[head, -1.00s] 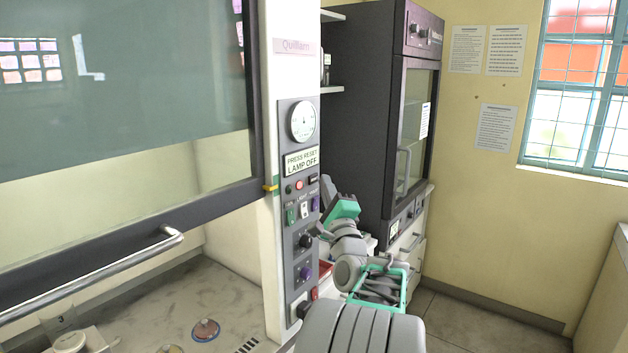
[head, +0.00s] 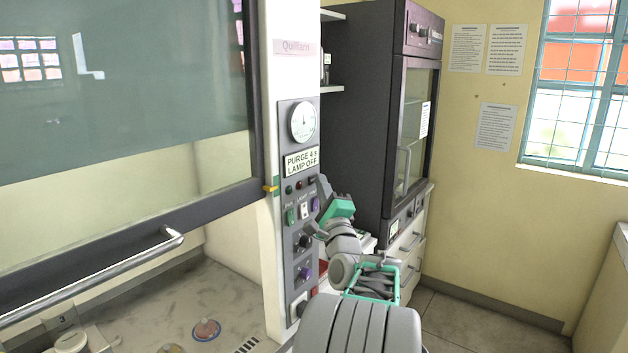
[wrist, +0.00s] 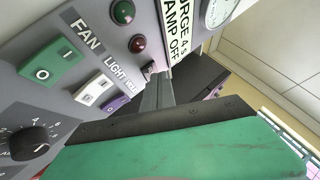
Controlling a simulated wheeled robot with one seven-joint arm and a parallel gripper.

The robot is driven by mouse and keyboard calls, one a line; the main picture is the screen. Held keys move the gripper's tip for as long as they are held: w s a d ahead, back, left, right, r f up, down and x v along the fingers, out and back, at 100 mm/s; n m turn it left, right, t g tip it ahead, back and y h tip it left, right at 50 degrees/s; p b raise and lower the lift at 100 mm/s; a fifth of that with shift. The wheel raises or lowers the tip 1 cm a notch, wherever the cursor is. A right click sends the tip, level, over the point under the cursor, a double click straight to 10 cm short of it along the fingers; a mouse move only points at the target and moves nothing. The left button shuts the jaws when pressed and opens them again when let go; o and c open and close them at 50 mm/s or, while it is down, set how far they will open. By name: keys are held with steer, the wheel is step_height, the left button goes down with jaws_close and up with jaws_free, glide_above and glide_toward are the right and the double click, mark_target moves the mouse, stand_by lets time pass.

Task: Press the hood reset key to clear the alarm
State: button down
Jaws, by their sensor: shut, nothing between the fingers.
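The hood's grey control panel (head: 290,232) stands on the white post beside the sash. Its small display (head: 301,162) reads "PURGE 4 s LAMP OFF". The dark reset key (wrist: 148,68) sits right of the red lamp and is mostly hidden by my fingertips. My gripper (head: 321,181) is shut and empty, its tips at the key, touching or very close. The red lamp (wrist: 137,44) and green lamp (wrist: 122,12) both look unlit. The fan switch (wrist: 46,60), light switch (wrist: 93,89) and a purple switch (wrist: 117,103) lie close by.
A round gauge (head: 302,122) is above the display. Knobs (head: 304,243) sit lower on the panel. The sash handle (head: 120,265) juts out at left. A dark cabinet (head: 365,110) stands behind my arm at right. Open floor (head: 470,325) shows at lower right.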

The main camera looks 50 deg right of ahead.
stand_by(0.4)
steer(key=shift+s+b, duration=0.55)
steer(key=shift+s, duration=0.1)
steer(key=s+b, duration=0.2)
steer(key=s, duration=0.1)
steer(key=s+b, duration=0.1)
steer(key=s, duration=0.1)
steer(key=shift+d, duration=0.25)
stand_by(0.5)
